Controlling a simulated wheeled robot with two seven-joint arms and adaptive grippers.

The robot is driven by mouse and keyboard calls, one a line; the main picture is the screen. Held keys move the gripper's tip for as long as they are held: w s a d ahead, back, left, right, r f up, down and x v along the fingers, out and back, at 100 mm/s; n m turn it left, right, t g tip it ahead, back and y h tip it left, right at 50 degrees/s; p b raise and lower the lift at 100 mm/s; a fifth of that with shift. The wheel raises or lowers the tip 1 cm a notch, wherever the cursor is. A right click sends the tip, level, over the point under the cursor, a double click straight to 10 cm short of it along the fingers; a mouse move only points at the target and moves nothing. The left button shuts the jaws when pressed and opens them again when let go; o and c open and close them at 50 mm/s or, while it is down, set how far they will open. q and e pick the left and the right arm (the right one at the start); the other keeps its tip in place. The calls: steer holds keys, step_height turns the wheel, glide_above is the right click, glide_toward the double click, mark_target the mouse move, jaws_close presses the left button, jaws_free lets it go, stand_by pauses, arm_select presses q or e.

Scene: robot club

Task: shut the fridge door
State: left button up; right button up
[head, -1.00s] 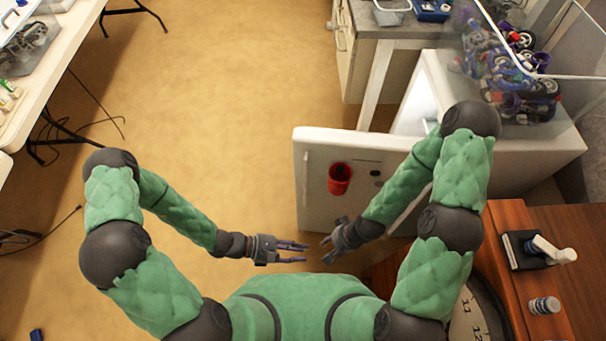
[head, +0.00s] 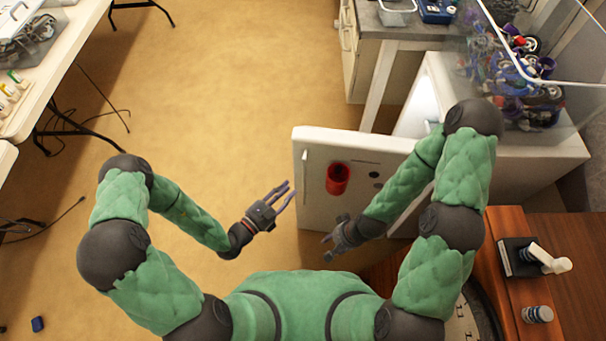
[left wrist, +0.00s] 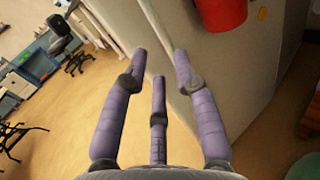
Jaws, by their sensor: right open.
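The white fridge (head: 432,88) stands at the right, with its door (head: 316,208) swung open toward me.
A transparent case with several toy vehicles (head: 520,80) sits on the fridge. A wooden cabinet (head: 545,300) is at the right, with a round clock (head: 465,320) beside it. A white table (head: 50,60) stands at the far left. The floor (head: 220,100) between is clear.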

mark_target(303, 175)
arm_select(q)
steer(key=shift+b+x, duration=1.05)
steer(key=shift+x, duration=3)
jaws_close()
